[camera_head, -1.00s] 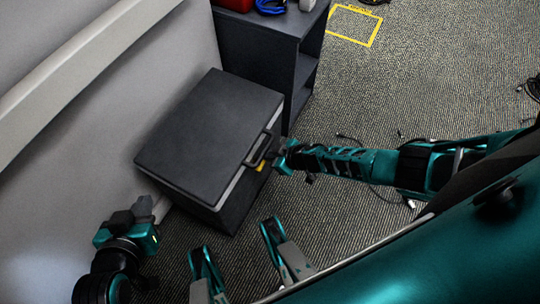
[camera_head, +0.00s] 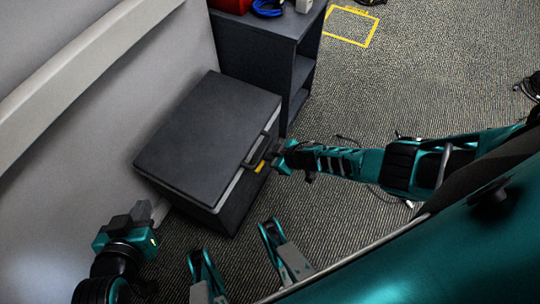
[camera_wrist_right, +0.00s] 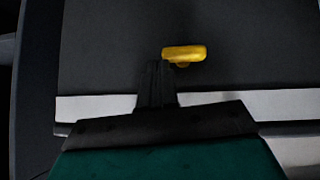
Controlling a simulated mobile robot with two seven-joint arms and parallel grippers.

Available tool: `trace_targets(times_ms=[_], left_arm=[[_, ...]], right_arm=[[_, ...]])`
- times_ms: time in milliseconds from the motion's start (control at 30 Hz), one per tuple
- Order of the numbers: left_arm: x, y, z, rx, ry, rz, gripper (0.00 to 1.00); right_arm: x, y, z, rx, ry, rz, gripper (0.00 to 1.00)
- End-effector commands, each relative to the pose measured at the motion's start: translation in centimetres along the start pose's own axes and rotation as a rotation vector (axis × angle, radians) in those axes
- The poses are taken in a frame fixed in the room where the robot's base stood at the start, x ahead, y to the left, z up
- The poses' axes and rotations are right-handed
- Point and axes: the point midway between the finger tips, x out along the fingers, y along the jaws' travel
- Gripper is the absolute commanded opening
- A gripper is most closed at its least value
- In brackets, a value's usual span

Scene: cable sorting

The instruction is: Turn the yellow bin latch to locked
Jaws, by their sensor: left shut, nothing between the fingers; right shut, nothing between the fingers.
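The bin (camera_head: 210,135) is a dark grey box with its lid closed and a black handle on the front edge. Its yellow latch (camera_head: 260,166) shows below the handle. In the right wrist view the latch (camera_wrist_right: 186,53) is a short bar lying crosswise, roughly parallel to the pale strip. My right gripper (camera_head: 268,154) is shut and empty at the bin's front face. In the wrist view its fingertips (camera_wrist_right: 158,66) are at the latch's left end; I cannot tell if they touch. My left gripper (camera_head: 144,208) is shut and empty, beside the bin's near left side.
A dark shelf unit (camera_head: 265,50) stands behind the bin, with a red item, a blue cable (camera_head: 268,8) and a white item on top. A pale wall (camera_head: 90,130) runs along the left. Loose black cables lie on the carpet, and a yellow square (camera_head: 350,26) marks the floor.

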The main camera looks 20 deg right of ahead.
Motion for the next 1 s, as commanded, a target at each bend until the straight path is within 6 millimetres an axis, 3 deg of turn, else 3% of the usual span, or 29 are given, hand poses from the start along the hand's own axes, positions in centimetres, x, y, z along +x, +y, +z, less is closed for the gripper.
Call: trace_targets(times_ms=[367, 733, 1000], left_arm=[[-0.1, 0.0, -0.1, 0.0, -0.001, 0.0, 0.0], [-1.0, 0.1, -1.4, 0.0, -0.001, 0.001, 0.0], [-1.1, -0.3, -0.9, 0.005, 0.0, -0.009, 0.0]], right_arm=[[-0.1, 0.0, -0.1, 0.0, 0.0, 0.0, 0.0], [-1.2, 0.2, -1.2, 0.0, -0.001, 0.0, 0.0], [-1.8, 0.2, -1.3, 0.0, -0.002, 0.0, 0.0]])
